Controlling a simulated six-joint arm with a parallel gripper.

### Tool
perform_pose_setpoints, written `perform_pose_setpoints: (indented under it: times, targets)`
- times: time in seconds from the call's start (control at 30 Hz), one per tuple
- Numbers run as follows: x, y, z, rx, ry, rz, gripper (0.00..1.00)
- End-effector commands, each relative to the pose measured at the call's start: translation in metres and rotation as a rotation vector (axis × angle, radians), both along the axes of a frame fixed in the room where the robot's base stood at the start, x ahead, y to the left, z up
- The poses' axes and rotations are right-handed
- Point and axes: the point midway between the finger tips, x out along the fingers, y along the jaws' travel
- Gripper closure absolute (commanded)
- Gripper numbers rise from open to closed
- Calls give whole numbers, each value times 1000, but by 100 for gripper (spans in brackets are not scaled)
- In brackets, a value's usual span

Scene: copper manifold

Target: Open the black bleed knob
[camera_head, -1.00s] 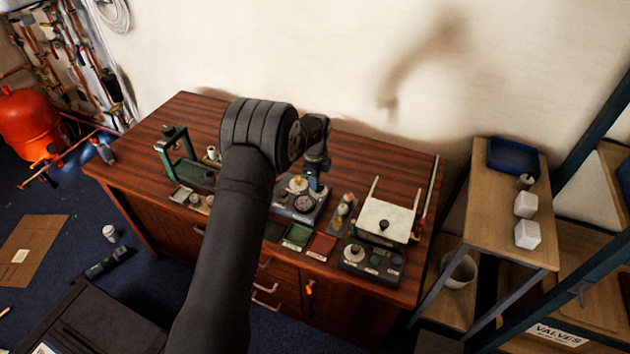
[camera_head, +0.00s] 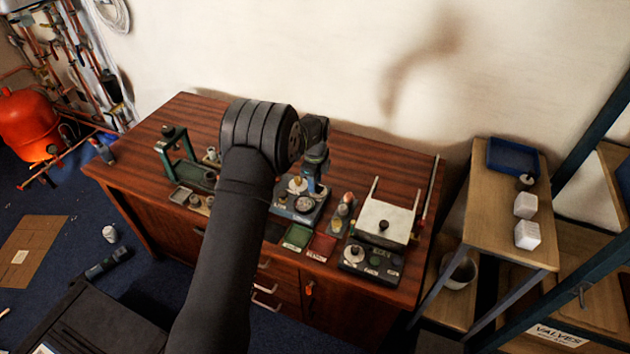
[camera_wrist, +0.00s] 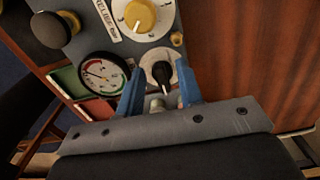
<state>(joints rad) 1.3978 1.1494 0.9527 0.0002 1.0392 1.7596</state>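In the wrist view, a black knob (camera_wrist: 160,72) with a pointer-like grip sits on a round white dial on a grey panel (camera_wrist: 118,46). It appears to be the bleed knob, though I can read no label for it. My gripper (camera_wrist: 161,82) has its two blue fingers apart, one on each side of this knob. I see a gap between them and cannot tell whether either finger touches the knob. In the head view my gripper (camera_head: 315,186) is over the panel unit on the bench, and the arm hides part of the scene.
On the same panel are a yellow knob (camera_wrist: 140,15) on a white dial, a round pressure gauge (camera_wrist: 101,74) and a larger dark round knob (camera_wrist: 50,29). A green tray (camera_head: 297,237) and a red tray (camera_head: 322,246) lie in front. A white-topped stand (camera_head: 385,222) is right.

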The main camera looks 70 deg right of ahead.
Motion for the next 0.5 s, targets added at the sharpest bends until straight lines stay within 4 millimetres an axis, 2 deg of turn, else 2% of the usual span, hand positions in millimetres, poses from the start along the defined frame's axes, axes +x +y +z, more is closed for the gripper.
perform_pose_setpoints:
  times: [0.27,0.37,0.5]
  targets:
    - [0,0,6,-1,0,1,66]
    - [0,-1,19,-3,0,1,66]
    - [0,-1,50,-5,-1,1,66]
